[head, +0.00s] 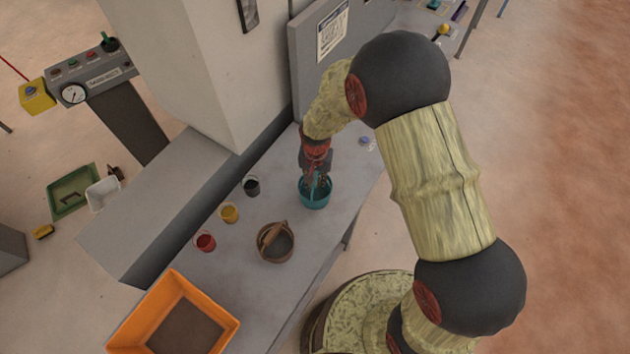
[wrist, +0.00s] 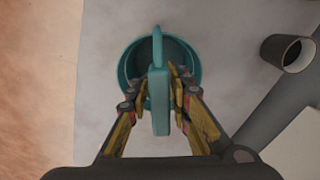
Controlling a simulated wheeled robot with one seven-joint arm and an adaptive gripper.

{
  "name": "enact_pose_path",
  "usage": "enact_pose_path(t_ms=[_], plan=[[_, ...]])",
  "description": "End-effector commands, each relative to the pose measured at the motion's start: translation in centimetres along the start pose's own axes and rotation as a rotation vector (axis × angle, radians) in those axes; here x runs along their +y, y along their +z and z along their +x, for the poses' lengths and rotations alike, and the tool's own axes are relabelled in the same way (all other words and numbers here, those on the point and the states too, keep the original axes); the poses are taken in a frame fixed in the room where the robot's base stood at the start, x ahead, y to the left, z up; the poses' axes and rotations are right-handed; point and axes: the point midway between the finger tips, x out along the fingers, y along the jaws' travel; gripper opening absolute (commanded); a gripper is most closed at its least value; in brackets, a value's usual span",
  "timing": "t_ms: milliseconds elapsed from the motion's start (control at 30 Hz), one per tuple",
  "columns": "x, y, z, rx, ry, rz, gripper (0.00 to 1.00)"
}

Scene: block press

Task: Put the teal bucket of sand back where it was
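The teal bucket (head: 315,199) is at the right part of the grey bench, close to its front edge. My gripper (head: 317,182) points down over it. In the wrist view the bucket (wrist: 127,70) is upright, and its raised handle (wrist: 160,95) runs between the two fingers of my gripper (wrist: 160,92). The fingers are drawn in against both sides of the handle. I cannot tell whether the bucket's base touches the bench. The sand inside is not clearly visible.
An orange tray (head: 222,318) is at the near left. A white column (head: 185,75) and grey panel (head: 350,50) rise behind.

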Motion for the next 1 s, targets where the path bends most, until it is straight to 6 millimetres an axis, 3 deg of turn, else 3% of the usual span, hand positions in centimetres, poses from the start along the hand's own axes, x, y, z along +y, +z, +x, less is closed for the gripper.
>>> enact_pose_path(t_ms=[133, 533, 1000], plan=[[0.0, 0.0, 0.0, 0.0, 0.0, 0.0, 0.3], [-0.1, -0.1, -0.7, 0.002, -0.001, 0.0, 0.3], [-0.1, -0.1, -9.4, 0.003, -0.002, 0.0, 0.3]])
